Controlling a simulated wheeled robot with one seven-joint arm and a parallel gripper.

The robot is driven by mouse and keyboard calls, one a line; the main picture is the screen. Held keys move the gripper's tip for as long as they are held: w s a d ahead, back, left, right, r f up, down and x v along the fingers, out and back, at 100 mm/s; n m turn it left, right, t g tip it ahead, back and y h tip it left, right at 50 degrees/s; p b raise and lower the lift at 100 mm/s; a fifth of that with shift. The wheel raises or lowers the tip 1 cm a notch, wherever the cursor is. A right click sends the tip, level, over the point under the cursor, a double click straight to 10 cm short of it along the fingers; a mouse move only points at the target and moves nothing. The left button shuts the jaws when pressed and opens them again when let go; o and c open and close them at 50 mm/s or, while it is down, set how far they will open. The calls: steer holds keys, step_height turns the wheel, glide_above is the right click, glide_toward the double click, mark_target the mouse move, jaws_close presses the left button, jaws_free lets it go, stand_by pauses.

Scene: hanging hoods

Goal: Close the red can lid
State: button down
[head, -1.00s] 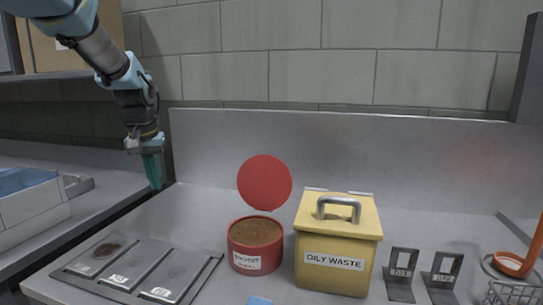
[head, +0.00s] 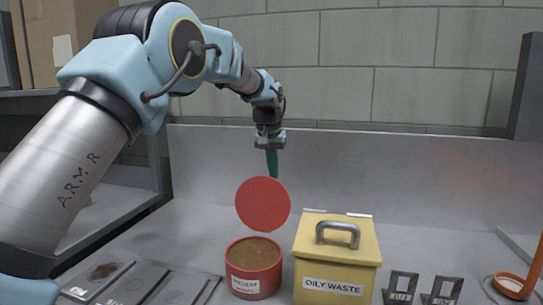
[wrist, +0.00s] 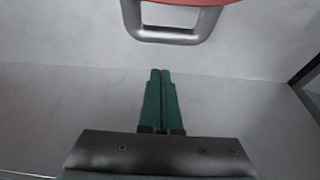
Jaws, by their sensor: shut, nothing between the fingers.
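The red can (head: 254,268) stands on the grey worktop with a white label on its front and brown contents showing through its open top. Its round red lid (head: 263,205) stands upright at the can's back rim. My gripper (head: 272,170) points down behind and just above the lid's top edge; its green fingers are together and hold nothing. In the wrist view the shut fingers (wrist: 161,90) are centred, with a grey metal handle (wrist: 175,32) and a red edge (wrist: 190,2) beyond them. Whether the fingers touch the lid cannot be told.
A yellow bin (head: 338,255) labelled oily waste, with a grey handle, stands right of the can. Black stands (head: 402,287) and an orange item (head: 512,285) are at right. A metal back panel (head: 420,180) rises behind.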

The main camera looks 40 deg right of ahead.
steer(key=shift+s+a+f+p, duration=0.4)
steer(key=shift+a+p, duration=0.1)
steer(key=shift+a, duration=0.1)
steer(key=shift+s+a+f+p, duration=0.35)
steer(key=shift+a+f+p, duration=0.1)
steer(key=shift+a, duration=0.15)
